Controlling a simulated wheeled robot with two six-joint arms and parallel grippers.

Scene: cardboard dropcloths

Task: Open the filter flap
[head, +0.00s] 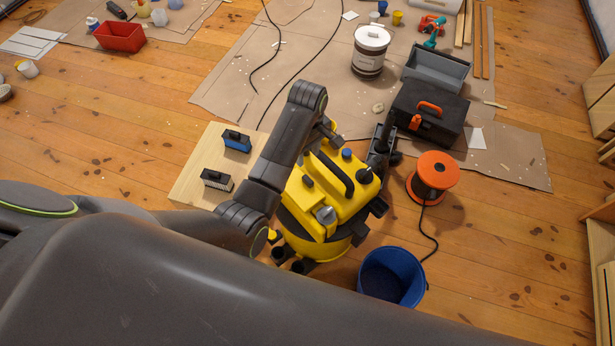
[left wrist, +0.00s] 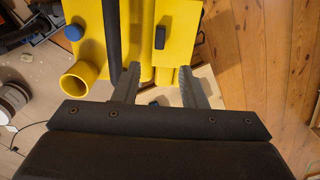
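A yellow vacuum cleaner (head: 325,200) stands on the wooden floor with a black handle and a blue knob on top. A narrow raised yellow panel (head: 305,212) with a black latch (head: 307,182) appears to be the filter flap; it looks closed. My left gripper (head: 327,135) hangs over the vacuum's far side. In the left wrist view its two fingers (left wrist: 158,88) are apart and empty, near the end of the yellow panel (left wrist: 182,30) and its black latch (left wrist: 160,38). I cannot tell whether a finger touches the vacuum. I do not see my right gripper.
A wooden board (head: 190,165) with two brushes lies left of the vacuum. A blue bucket (head: 392,277) and an orange cable reel (head: 433,172) stand at its right. A black toolbox (head: 430,110) and a paint bucket (head: 369,52) are behind.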

